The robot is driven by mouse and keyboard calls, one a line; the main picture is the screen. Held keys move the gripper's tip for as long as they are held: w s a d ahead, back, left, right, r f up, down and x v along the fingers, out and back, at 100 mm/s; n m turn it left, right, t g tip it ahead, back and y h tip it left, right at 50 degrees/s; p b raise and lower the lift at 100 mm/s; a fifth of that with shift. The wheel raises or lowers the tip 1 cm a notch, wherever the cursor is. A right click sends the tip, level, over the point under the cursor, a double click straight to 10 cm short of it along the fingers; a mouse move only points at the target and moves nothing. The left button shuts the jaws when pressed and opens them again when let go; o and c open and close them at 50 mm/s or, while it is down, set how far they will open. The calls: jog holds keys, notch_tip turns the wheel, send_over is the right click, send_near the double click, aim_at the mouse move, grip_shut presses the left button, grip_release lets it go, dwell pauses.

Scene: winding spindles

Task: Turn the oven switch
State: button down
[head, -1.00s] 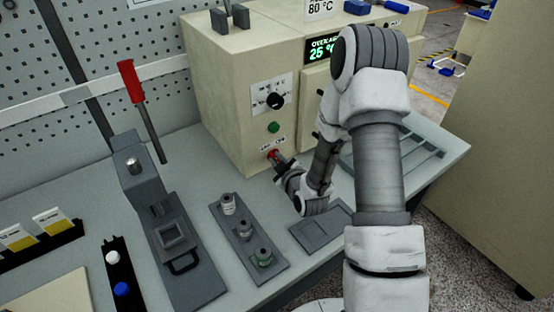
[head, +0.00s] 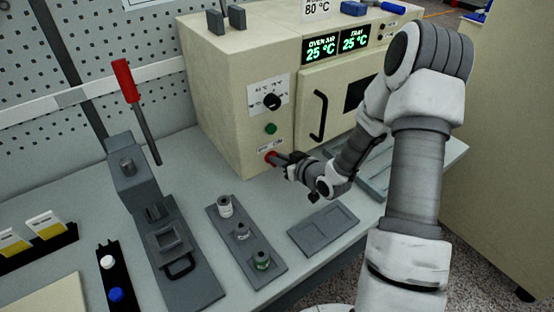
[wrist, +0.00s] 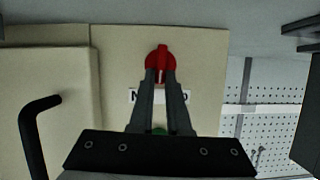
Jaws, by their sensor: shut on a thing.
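The oven (head: 235,115) is a beige box on the bench, with displays reading 25 °C for oven air and tray. The red oven switch (head: 271,157) sits low on its side panel, under a green round light (head: 271,129) and a black dial (head: 271,102). My gripper (head: 280,159) reaches the switch from the right. In the wrist view the red switch (wrist: 160,58) lies between the fingertips of my gripper (wrist: 160,75), which is shut on it. The label behind it is partly hidden by the fingers, so the switch setting cannot be read for sure.
The oven door has a black handle (head: 319,116), close to my arm.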

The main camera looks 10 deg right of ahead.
jog(key=shift+w+d+m+g+y+p, duration=0.2)
jog(key=shift+d+m+g+y+p, duration=0.15)
jog(key=shift+m+y+p, duration=0.65)
jog(key=shift+w+d+f+m+y+p, duration=0.1)
jog(key=shift+m+y+p, duration=0.1)
jog(key=shift+m, duration=0.35)
jog(key=shift+d+f+m+y+p, duration=0.1)
jog(key=shift+m+y, duration=0.1)
jog(key=shift+m, duration=0.35)
jog(key=c, duration=0.9)
grip_release()
jog(key=v, duration=1.7)
jog(key=shift+d+r, duration=0.1)
jog(key=shift+d, duration=0.1)
